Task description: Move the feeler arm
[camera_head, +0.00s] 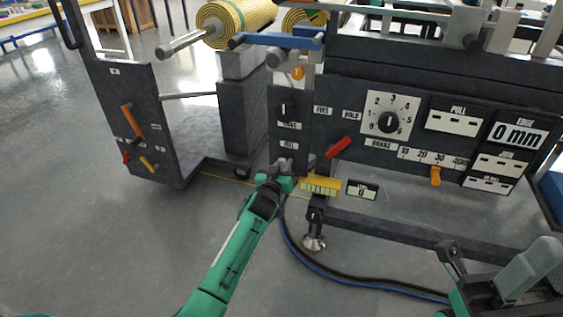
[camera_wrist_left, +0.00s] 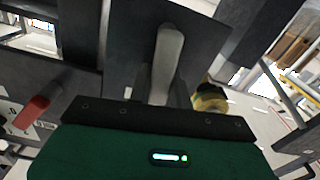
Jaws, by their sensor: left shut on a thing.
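My left gripper (camera_head: 284,163) reaches up from the bottom to the dark panel under the small dial, left of the yellow block. In the left wrist view a grey rounded bar (camera_wrist_left: 168,55), which looks like the feeler arm, stands between my dark fingers, and the gripper is shut on it. In the head view the gripper mostly hides this bar. Parts of my right arm (camera_head: 505,285) show at the bottom right; its fingertips cannot be made out clearly.
A red lever (camera_head: 338,147), a yellow block (camera_head: 320,185) and a small counter (camera_head: 362,190) are close to the right. A dark side plate with an orange handle (camera_head: 127,117) stands at left. Yellow mesh rolls (camera_head: 236,20) are above. A dark hose (camera_head: 330,272) lies on the floor.

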